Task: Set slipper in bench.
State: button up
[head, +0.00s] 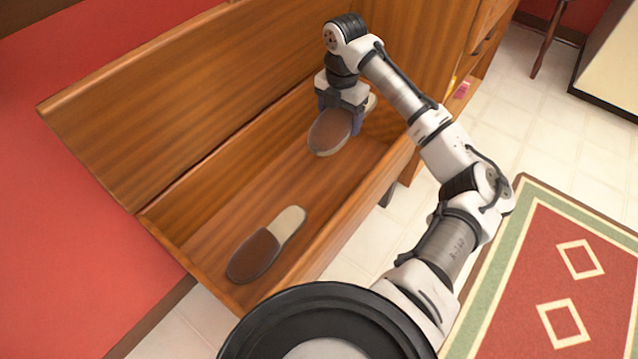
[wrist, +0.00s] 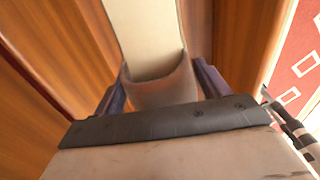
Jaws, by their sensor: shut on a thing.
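A wooden bench (head: 330,193) stands with its lid raised at the back and its long box open. One brown slipper with a beige insole (head: 267,243) lies in the near end of the box. My gripper (head: 342,115) is over the far end of the box, shut on a second brown slipper (head: 330,132). In the wrist view this slipper (wrist: 150,45) shows between my two fingers (wrist: 162,92). It is at or just above the bench floor; I cannot tell if it touches.
The raised lid (head: 170,95) leans back along the left. A wooden cabinet (head: 425,40) adjoins the far end. A red and green rug (head: 565,270) lies on the tile floor at right. The middle of the box is clear.

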aim_at(336, 173)
notch_tip(336, 173, down, 18)
jog(key=b, duration=0.6)
jog(key=shift+r, duration=0.1)
jog(key=o, duration=1.1)
jog(key=shift+c, duration=0.2)
notch_tip(336, 173, up, 12)
jog(key=p, duration=0.5)
